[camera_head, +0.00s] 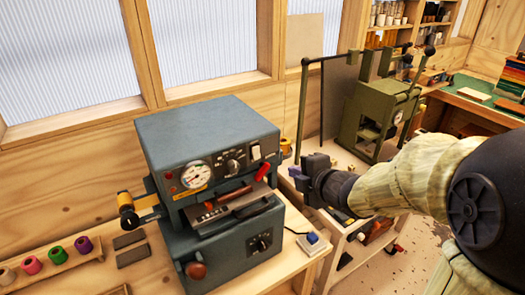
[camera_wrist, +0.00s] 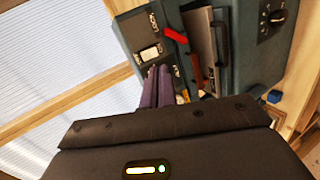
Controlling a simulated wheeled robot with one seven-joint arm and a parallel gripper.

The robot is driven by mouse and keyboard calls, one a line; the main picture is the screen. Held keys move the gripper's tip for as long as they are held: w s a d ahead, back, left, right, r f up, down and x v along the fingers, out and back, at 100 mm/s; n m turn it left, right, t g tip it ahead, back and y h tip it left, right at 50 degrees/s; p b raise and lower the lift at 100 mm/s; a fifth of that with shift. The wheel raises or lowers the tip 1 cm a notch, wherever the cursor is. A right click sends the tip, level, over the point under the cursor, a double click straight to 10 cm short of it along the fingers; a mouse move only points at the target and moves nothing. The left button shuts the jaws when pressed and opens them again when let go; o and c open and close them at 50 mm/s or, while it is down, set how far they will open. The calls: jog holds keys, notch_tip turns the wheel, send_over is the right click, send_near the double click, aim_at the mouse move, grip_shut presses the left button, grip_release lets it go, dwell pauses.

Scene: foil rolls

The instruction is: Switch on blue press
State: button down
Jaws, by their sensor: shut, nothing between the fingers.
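The blue-grey press (camera_head: 205,125) stands on the wooden bench. Its front has a round gauge (camera_head: 195,174), a black knob (camera_head: 232,165), a pale rocker switch (camera_head: 256,152) and a red handle (camera_head: 264,171). The press also fills the upper right of the wrist view (camera_wrist: 245,50), with the rocker switch (camera_wrist: 150,54) just beyond my fingertips. I cannot tell the switch's position. My gripper (camera_head: 298,177) is just right of the press front, shut and empty. Its purple fingers (camera_wrist: 158,85) lie together in the wrist view; contact with the press is not clear.
Spools on a wooden rack (camera_head: 50,258) and a yellow-ended roll (camera_head: 126,203) are left of the press. A small blue-buttoned box (camera_head: 311,241) sits at the bench's right edge. A green press (camera_head: 380,115) stands behind my arm.

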aim_at(258, 158)
jog(key=shift+a+r+n+y, duration=0.5)
jog(key=shift+a+r+n, duration=0.15)
jog(key=shift+n, duration=0.25)
jog(key=shift+a+f, duration=0.1)
jog(key=p+x, duration=0.3)
jog(key=x, duration=1)
jog(key=shift+w+a, duration=0.1)
jog(key=shift+w+a+f, duration=0.1)
jog(key=shift+w+f, duration=0.1)
jog(key=shift+f, duration=0.1)
